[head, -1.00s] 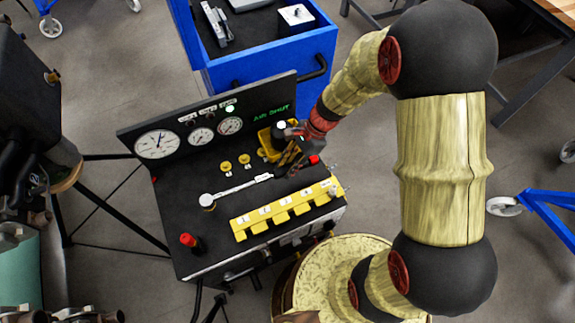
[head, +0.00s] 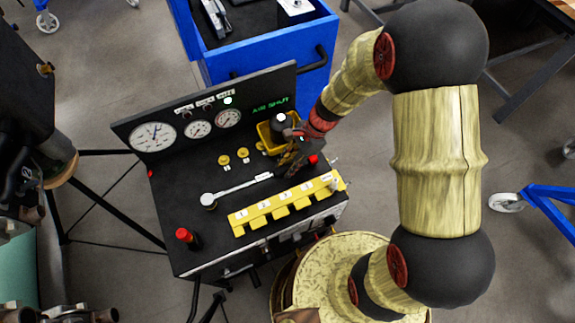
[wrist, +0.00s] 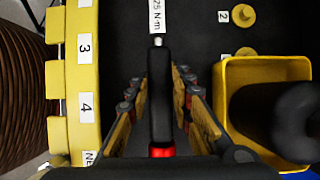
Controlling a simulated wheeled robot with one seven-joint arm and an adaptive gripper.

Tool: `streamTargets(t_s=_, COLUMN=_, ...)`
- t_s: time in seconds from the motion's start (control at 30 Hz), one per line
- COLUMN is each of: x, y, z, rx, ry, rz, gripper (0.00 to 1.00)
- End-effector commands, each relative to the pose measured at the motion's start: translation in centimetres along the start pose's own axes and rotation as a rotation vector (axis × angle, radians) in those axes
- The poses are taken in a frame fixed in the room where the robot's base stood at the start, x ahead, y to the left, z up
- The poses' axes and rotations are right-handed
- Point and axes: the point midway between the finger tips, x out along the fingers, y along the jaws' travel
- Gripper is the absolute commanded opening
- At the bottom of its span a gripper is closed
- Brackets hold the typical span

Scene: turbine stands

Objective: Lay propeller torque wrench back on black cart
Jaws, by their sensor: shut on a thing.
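The torque wrench has a silver shaft (head: 240,187) with a round ratchet head and a white label. It lies along the black cart's top (head: 178,208), between the yellow numbered rack and the gauge panel. I cannot tell whether it touches the surface. In the wrist view its black handle (wrist: 160,95) with a red ring runs between my fingers, the label reading "25 N·m". My gripper (head: 291,160) is low over the right part of the cart, shut on the handle; the fingers also show in the wrist view (wrist: 157,92). The handle is mostly hidden in the head view.
A yellow numbered rack (head: 285,205) lies along the cart's front edge. A yellow bin (wrist: 230,100) holding a dark object stands right beside my fingers. A gauge panel (head: 175,138) rises at the back, with a red knob (head: 184,235) at front left. A blue cart (head: 265,62) stands behind.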

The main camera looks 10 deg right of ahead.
Motion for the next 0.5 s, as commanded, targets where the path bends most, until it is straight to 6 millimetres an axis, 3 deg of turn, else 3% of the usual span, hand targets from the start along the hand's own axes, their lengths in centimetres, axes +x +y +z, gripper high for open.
streamTargets(t_s=0.5, x=0.84, y=-0.01, z=-0.47, rx=0.001, ry=0.001, rz=0.000, gripper=0.00)
